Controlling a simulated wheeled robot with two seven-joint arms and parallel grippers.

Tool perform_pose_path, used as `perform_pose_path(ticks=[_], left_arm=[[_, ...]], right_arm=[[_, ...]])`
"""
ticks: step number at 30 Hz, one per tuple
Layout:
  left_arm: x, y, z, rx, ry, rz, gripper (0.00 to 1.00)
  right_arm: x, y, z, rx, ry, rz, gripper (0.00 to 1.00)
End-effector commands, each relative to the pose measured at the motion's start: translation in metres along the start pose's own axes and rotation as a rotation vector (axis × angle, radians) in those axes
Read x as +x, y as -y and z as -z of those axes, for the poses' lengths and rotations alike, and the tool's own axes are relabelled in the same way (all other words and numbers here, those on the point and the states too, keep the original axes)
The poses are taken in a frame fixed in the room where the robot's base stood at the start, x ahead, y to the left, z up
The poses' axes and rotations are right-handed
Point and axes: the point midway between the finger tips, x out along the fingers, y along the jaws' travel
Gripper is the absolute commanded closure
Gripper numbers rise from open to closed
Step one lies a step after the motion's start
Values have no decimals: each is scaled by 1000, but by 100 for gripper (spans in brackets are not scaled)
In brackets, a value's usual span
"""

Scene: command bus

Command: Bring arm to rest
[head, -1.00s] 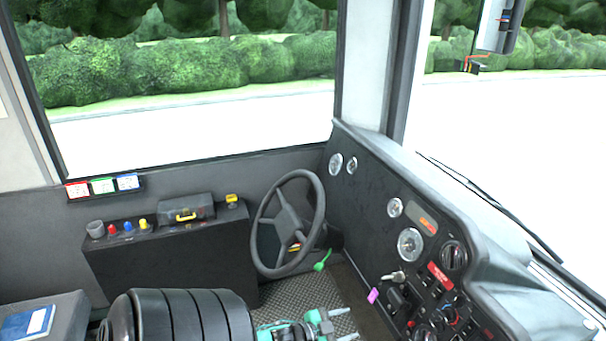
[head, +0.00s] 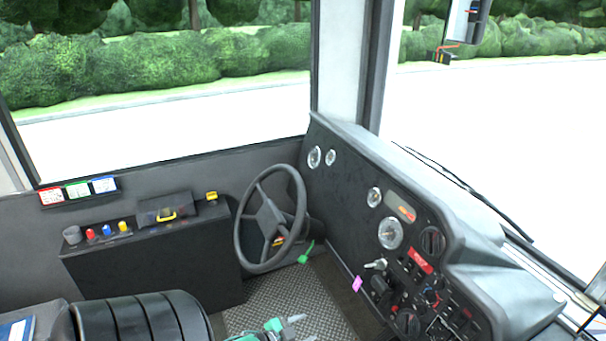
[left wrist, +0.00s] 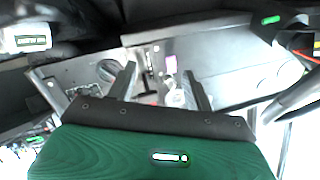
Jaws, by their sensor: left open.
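My left gripper (head: 307,328) is at the bottom edge of the head view, low over the floor and to the right of the black seat. Only its tip end shows there. In the left wrist view its two dark fingers (left wrist: 162,80) stand apart with nothing held between them. The pink tag (left wrist: 171,65) and key area of the dashboard show beyond the fingers. The rest of the left arm is outside the head view. My right gripper is not in view.
The steering wheel (head: 270,218) and a green tag (head: 305,252) are ahead. The dashboard (head: 345,220) with the key (head: 376,264) and pink tag (head: 357,284) lies right. The black seat (head: 140,322) is left. Patterned floor (head: 285,290) is clear between them.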

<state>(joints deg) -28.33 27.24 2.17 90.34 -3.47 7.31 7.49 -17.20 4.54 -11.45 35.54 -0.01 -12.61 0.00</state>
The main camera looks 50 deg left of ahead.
Motion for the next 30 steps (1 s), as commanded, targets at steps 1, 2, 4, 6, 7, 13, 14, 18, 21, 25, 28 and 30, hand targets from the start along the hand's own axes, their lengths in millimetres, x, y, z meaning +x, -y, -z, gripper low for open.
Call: perform_pose_path(ticks=[1,2,4,6,7,13,14,18,21,25,28,30], left_arm=[[0,0,0,0,0,0,48],[0,0,0,0,0,0,48],[0,0,0,0,-1,0,48],[0,0,0,0,-1,0,48],[0,0,0,0,-1,0,48],[0,-8,-19,-14,41,0,48],[0,-13,-30,-22,63,0,48],[-6,-53,-104,-73,231,-12,48],[-20,-98,-166,-113,385,-37,48],[-50,-165,-234,-154,581,-90,48],[-80,-221,-277,-178,727,-143,48],[-104,-258,-301,-189,822,-183,48]], right_arm=[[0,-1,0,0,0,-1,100],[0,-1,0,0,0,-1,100],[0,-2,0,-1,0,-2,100],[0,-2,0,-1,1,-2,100],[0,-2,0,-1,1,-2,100],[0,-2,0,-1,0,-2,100],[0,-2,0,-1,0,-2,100],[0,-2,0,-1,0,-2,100],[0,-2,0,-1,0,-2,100],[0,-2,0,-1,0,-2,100],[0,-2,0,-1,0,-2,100],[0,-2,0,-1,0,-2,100]])
